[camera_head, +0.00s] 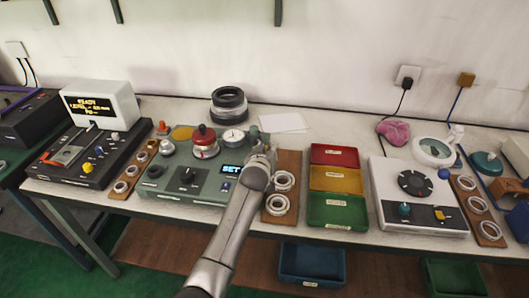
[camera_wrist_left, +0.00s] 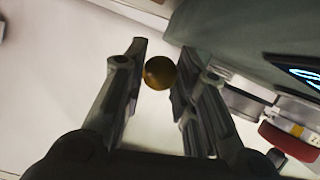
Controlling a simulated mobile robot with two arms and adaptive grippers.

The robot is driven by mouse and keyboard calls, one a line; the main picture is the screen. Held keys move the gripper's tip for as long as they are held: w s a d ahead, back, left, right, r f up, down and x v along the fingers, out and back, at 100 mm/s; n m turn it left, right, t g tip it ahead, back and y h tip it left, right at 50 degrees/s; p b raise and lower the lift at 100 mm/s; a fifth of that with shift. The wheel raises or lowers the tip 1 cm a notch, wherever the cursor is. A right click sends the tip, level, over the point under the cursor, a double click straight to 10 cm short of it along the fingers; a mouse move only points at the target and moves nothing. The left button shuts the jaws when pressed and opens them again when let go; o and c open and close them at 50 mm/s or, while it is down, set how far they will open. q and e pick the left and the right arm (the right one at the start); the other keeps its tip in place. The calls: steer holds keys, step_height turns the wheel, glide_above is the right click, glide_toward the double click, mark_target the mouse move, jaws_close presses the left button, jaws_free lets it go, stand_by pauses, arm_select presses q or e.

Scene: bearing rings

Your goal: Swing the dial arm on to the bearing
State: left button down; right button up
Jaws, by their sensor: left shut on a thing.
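The green tester (camera_head: 188,186) stands at the middle of the bench, with a lit display (camera_head: 231,170) reading SET. A round white dial (camera_head: 233,136) sits at its back right. A red-topped part (camera_head: 204,141) sits left of the dial; its red part (camera_wrist_left: 290,141) and silver rings below it show in the left wrist view. My left gripper (camera_head: 265,152) is at the tester's right end. In the left wrist view my left gripper (camera_wrist_left: 158,75) is shut on a small brass ball (camera_wrist_left: 160,72) between its fingers. The dial arm behind the ball is hidden. My right gripper is not in view.
A wooden board with rings (camera_head: 280,199) lies right of the tester, beside red, yellow and green trays (camera_head: 336,210). A black ring stack (camera_head: 229,104) stands behind. A white device (camera_head: 417,200) is farther right. A black console (camera_head: 85,155) stands left.

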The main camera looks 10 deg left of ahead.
arm_select(q)
steer(key=shift+w+d+r, duration=0.2)
steer(key=shift+d+r, duration=0.35)
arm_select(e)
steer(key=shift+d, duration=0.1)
arm_select(q)
steer(key=c, duration=1.6)
jaws_free()
steer(key=o, duration=0.5)
steer(key=shift+w+d, duration=0.15)
steer(key=shift+d, duration=0.05)
steer(key=shift+c, duration=0.2)
steer(key=shift+f, duration=0.15)
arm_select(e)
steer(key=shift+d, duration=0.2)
arm_select(q)
steer(key=shift+a+f, duration=0.15)
step_height(320, 180, up, 9)
steer(key=shift+r, duration=0.5)
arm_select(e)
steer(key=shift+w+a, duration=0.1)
